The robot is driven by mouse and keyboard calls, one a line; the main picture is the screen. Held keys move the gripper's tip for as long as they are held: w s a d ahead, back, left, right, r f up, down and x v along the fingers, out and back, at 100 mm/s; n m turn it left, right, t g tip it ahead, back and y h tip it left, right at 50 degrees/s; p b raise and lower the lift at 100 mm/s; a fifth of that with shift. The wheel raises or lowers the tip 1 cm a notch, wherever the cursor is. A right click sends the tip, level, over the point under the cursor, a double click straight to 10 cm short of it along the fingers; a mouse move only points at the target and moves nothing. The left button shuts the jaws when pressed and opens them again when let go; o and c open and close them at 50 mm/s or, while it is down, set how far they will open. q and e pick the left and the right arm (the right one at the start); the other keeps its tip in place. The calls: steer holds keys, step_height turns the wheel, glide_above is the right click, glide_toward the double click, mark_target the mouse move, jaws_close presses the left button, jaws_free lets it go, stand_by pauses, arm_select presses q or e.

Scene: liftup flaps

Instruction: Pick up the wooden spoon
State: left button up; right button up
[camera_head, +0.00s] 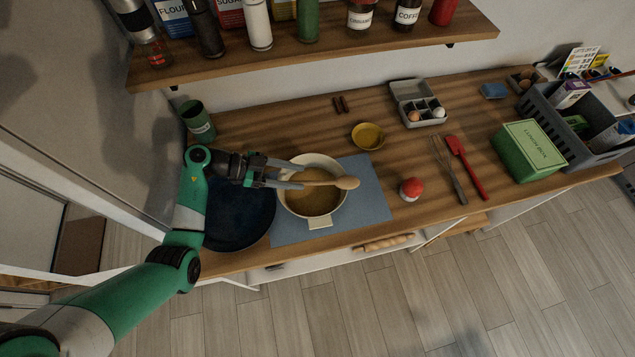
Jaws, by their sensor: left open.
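The wooden spoon (345,183) lies across the top of a cream pot (336,163), its bowl end pointing right, past the pot's right rim. The pot holds something brownish and stands on a blue-grey mat (372,205). My left gripper (301,178) reaches in from the left over the pot's left rim. Its fingers are open, with the spoon's handle end at or between the fingertips. I cannot tell whether they touch it. My right gripper is out of view.
A dark round plate (238,228) lies under my left arm. A yellow bowl (368,136), red timer-like object (411,188), whisk (447,167) and red spatula (467,168) lie to the right. A loaded shelf (300,54) overhangs the back.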

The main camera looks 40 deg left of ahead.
mark_target(318, 182)
arm_select(q)
steer(key=b+x, duration=0.2)
steer(key=x, duration=0.3)
steer(key=shift+s+d+f, duration=0.1)
steer(key=shift+s, duration=0.15)
steer(key=shift+w+d, duration=0.1)
steer(key=shift+w, duration=0.05)
jaws_close()
